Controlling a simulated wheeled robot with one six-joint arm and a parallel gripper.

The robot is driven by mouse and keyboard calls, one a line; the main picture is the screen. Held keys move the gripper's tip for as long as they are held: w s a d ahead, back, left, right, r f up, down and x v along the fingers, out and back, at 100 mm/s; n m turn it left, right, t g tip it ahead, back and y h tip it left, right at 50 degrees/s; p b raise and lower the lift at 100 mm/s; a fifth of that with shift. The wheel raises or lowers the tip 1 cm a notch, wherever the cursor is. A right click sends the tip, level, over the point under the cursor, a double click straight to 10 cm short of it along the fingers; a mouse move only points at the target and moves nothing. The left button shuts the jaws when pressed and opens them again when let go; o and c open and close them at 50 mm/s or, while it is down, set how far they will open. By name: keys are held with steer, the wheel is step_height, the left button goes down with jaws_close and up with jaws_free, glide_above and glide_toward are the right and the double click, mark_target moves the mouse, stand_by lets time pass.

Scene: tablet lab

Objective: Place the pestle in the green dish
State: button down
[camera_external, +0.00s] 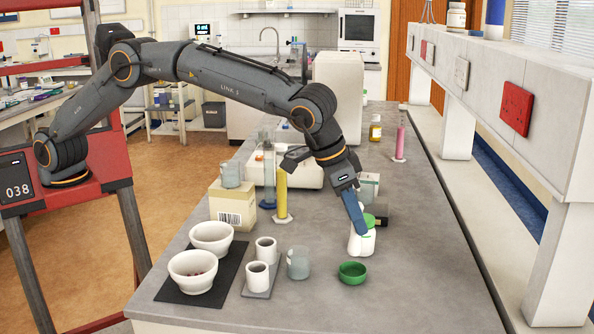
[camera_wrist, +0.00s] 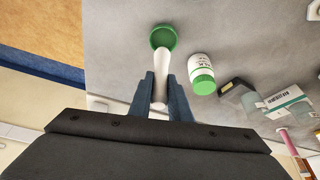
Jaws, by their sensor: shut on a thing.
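The green dish (camera_external: 353,273) is a small round bowl on the grey bench at the front right; it also shows in the wrist view (camera_wrist: 158,42). My gripper (camera_external: 361,230) is above the bench, behind the dish in the external view. In the wrist view, my gripper (camera_wrist: 160,76) is shut on the white pestle (camera_wrist: 162,66). The pestle's far end overlaps the dish's rim in that view; I cannot tell whether they touch. In the external view the pestle is hard to separate from the white bottle behind the fingers.
The white bottle with a green cap (camera_wrist: 203,80) stands close to the dish. A glass beaker (camera_external: 298,263), white cups (camera_external: 257,278) and two white mortars (camera_external: 193,272) on a dark mat (camera_external: 235,262) are to the left. The bench right of the dish is clear.

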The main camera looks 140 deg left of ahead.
mark_target(355, 239)
steer(key=shift+f+p, duration=0.7)
steer(key=shift+f, duration=2.05)
steer(key=shift+f, duration=0.1)
steer(key=c, duration=1.7)
jaws_free()
steer(key=shift+o, duration=0.3)
steer(key=shift+r, duration=0.25)
steer(key=b+v, duration=0.3)
steer(key=v, duration=0.8)
steer(key=shift+d+r, duration=0.25)
steer(key=shift+r, duration=0.05)
steer(key=shift+s, duration=0.1)
